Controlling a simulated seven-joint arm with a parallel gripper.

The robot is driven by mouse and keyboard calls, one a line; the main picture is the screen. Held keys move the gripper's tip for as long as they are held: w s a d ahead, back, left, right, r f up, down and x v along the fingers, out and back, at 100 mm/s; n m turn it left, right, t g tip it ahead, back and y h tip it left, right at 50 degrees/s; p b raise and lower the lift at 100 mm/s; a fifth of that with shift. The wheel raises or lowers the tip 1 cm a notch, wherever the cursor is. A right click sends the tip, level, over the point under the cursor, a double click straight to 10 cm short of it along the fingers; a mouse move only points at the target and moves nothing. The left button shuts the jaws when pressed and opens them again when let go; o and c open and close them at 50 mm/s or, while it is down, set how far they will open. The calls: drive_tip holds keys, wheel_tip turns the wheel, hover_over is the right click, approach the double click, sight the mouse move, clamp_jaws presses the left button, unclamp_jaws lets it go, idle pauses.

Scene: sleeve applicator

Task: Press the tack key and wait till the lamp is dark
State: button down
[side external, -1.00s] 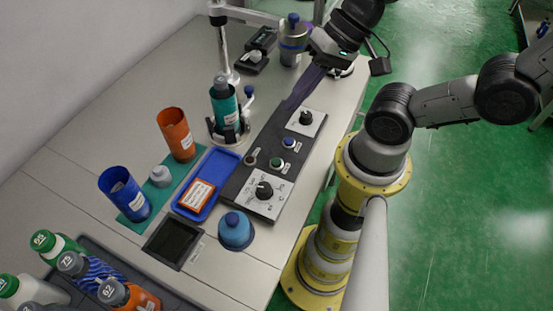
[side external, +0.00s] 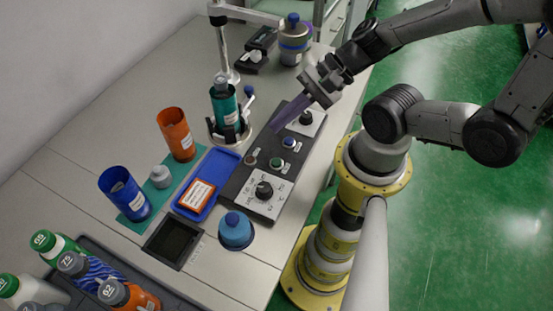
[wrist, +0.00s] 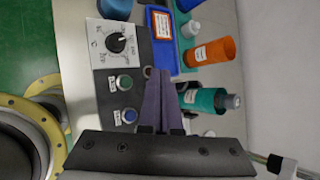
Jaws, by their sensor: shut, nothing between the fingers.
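A black control panel (side external: 233,184) lies along the table. On it sit a green button (side external: 277,163) and a blue button (side external: 288,143), which also show in the wrist view as green (wrist: 125,82) and blue (wrist: 129,115). Their labels are too small to read, so I cannot tell which is the tack key. A small brown round piece (side external: 250,161), perhaps the lamp, shows no clear glow. My gripper (side external: 276,130) has long purple fingers, shut and empty, pointing down over the panel beside the blue button. The fingertips (wrist: 157,70) look apart from both buttons.
Dials (side external: 264,190) (side external: 306,118) sit at both panel ends. A teal bottle (side external: 225,108) stands in a holder left of my fingers. A blue tray (side external: 190,207), orange cup (side external: 176,135), blue cup (side external: 124,193) and blue dome (side external: 236,230) stand nearby. Several bottles fill the near left corner.

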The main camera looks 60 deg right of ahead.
sight(281, 159)
drive_tip(key=shift+f, duration=4.4)
drive_tip(key=shift+f, duration=0.15)
drive_tip(key=shift+f, duration=0.3)
drive_tip(key=shift+f, duration=0.4)
drive_tip(key=shift+r, duration=0.85)
drive_tip(key=shift+r, duration=2.5)
